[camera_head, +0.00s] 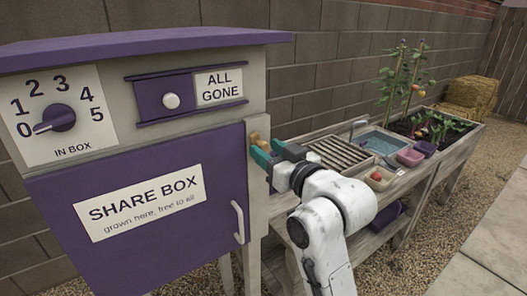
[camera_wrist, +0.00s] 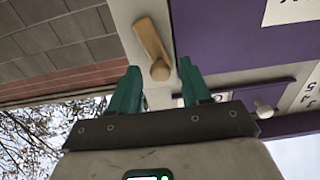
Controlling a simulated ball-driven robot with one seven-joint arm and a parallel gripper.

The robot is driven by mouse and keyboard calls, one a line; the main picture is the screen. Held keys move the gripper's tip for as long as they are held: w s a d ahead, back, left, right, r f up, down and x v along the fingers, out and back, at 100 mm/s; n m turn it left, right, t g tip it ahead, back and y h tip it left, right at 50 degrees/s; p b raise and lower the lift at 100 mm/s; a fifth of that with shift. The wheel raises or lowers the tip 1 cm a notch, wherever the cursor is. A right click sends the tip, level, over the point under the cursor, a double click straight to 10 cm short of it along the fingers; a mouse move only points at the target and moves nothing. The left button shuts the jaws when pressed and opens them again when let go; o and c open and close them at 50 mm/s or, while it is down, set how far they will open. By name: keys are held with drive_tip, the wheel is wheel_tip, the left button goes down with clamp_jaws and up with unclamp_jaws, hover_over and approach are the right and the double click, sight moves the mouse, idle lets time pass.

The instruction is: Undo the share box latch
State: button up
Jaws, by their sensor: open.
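The share box (camera_head: 40,180) stands at the left in the head view, with a purple door (camera_head: 125,230) that sits shut. Its latch (camera_head: 255,138) is a small tan wooden bar with a round knob, on the pale frame by the door's upper right edge. In the wrist view the latch (camera_wrist: 150,38) lies lengthwise along the frame, with its knob (camera_wrist: 160,70) between the teal fingertips. My gripper (camera_head: 263,156) is open at the latch, and it also shows in the wrist view (camera_wrist: 157,64). I cannot tell whether a finger touches the knob.
A white door handle (camera_head: 238,222) is below the latch. A number dial (camera_head: 58,118) and an ALL GONE slider (camera_head: 171,100) are above the door. To the right, a bench holds a slatted rack (camera_head: 340,152), a sink (camera_head: 380,142) and tubs (camera_head: 410,157). A block wall (camera_head: 310,60) stands behind.

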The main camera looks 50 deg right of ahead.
drive_tip(key=shift+x, duration=1.15)
drive_tip(key=shift+c, duration=0.3)
